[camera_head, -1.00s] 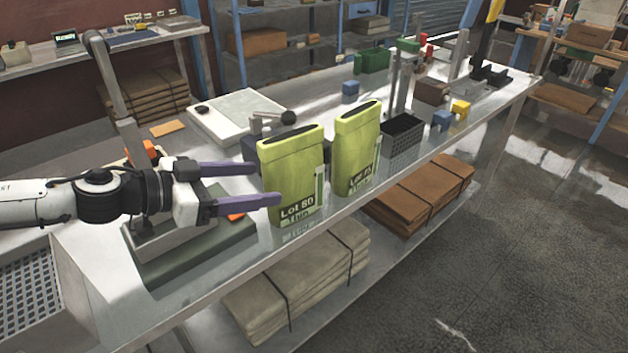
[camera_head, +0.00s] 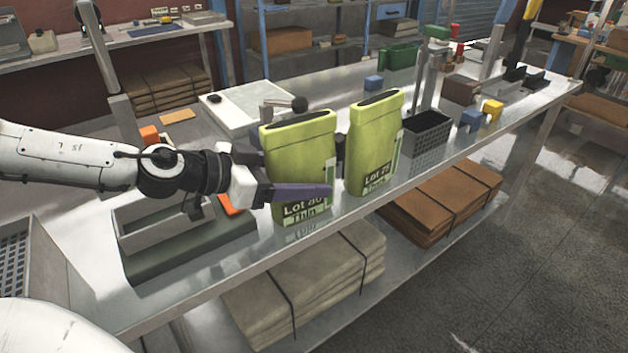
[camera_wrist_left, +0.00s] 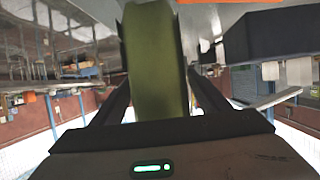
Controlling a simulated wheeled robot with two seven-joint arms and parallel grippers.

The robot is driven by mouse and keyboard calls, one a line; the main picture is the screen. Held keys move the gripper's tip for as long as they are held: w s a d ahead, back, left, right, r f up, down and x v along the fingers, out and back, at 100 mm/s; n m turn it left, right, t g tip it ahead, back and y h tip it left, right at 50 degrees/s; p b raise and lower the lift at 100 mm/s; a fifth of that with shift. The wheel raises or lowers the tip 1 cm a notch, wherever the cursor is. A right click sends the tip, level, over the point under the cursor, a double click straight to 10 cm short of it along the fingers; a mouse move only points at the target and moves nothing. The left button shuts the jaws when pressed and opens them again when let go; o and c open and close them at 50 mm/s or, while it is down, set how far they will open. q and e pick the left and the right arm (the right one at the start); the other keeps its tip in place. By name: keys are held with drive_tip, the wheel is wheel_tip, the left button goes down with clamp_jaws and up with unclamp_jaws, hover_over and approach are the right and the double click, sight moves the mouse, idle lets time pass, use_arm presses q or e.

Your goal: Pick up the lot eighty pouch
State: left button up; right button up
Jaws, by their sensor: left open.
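The lot eighty pouch (camera_head: 298,155) is yellow-green, stands upright on the bench and is labelled "Lot 80 Thin". My left gripper (camera_head: 322,178) is open around it, with one purple finger across its front just above the label. The other finger is hidden behind the pouch in the head view. In the left wrist view the pouch (camera_wrist_left: 153,65) stands between the two dark fingers, with a gap showing near the finger bases. A similar pouch (camera_head: 373,145) with another lot label stands just to the right. My right gripper is out of view.
A dark mesh bin (camera_head: 427,140) stands right of the second pouch. A grey tray on a green base (camera_head: 190,250) lies below my left wrist. A white board (camera_head: 235,108) lies behind. The bench's front edge runs close before the pouches.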

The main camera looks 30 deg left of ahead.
use_arm(q)
drive_tip(key=shift+c, duration=0.2)
drive_tip(key=c, duration=1.1)
drive_tip(key=shift+r, duration=0.1)
drive_tip(key=shift+c, duration=1.1)
drive_tip(key=shift+r, duration=0.1)
